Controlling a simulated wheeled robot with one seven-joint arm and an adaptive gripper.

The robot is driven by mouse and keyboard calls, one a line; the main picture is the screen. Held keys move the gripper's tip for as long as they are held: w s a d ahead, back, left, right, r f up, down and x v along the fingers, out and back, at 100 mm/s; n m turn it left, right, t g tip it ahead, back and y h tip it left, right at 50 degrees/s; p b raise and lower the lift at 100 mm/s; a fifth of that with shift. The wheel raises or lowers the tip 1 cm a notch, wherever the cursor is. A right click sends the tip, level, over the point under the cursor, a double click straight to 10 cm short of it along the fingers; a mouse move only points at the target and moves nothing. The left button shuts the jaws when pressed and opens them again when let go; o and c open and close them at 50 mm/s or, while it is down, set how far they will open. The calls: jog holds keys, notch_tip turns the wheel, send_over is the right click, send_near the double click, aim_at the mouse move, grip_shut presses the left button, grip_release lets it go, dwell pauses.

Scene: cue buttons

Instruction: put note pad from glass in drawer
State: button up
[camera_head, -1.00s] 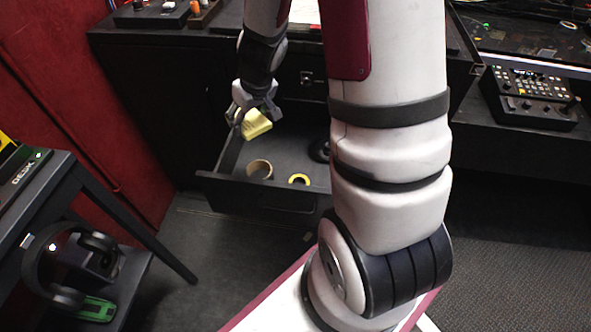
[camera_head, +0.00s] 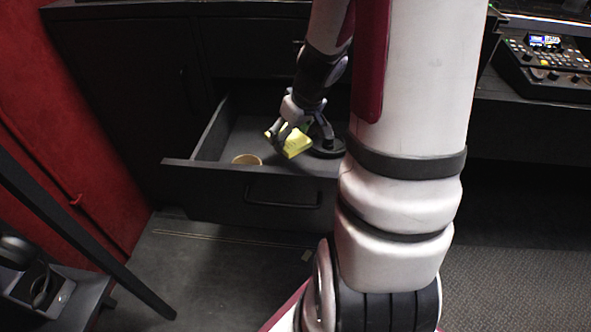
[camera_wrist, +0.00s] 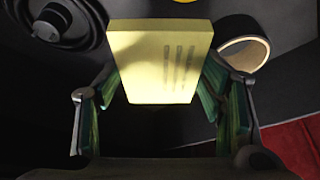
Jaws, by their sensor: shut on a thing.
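The yellow note pad (camera_head: 291,143) is held in my gripper (camera_head: 288,134), over the open drawer (camera_head: 240,192). In the wrist view the note pad (camera_wrist: 160,65) sits between the two green-padded fingers (camera_wrist: 160,105), its flat face with dark printed lines toward the camera. The drawer is pulled out of the black cabinet, and its front panel and left wall show. I cannot tell how far the pad is above the drawer floor. No glass shows in the current views.
A tan tape roll (camera_head: 247,160) lies in the drawer, left of the pad; it shows in the wrist view too (camera_wrist: 243,54). A round black object (camera_head: 327,148) lies right of the pad. A yellow edge (camera_wrist: 185,1) shows at the wrist view's top. A red wall (camera_head: 75,120) stands left.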

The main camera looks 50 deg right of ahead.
jog(key=shift+s+d+f, duration=0.15)
jog(key=shift+d+f, duration=0.05)
jog(key=shift+f, duration=0.25)
send_near(262, 140)
jog(key=f, duration=0.3)
jog(key=shift+s+f, duration=0.3)
jog(key=shift+w+d+f+b, duration=0.1)
jog(key=shift+w+f+b, duration=0.15)
jog(key=shift+w+f, duration=0.4)
jog(key=shift+w+d+f+b, duration=0.1)
jog(key=shift+w+f+b, duration=0.1)
jog(key=shift+w+f, duration=0.4)
jog(key=shift+w, duration=0.15)
jog(key=o, duration=1.3)
jog(key=shift+r, duration=0.2)
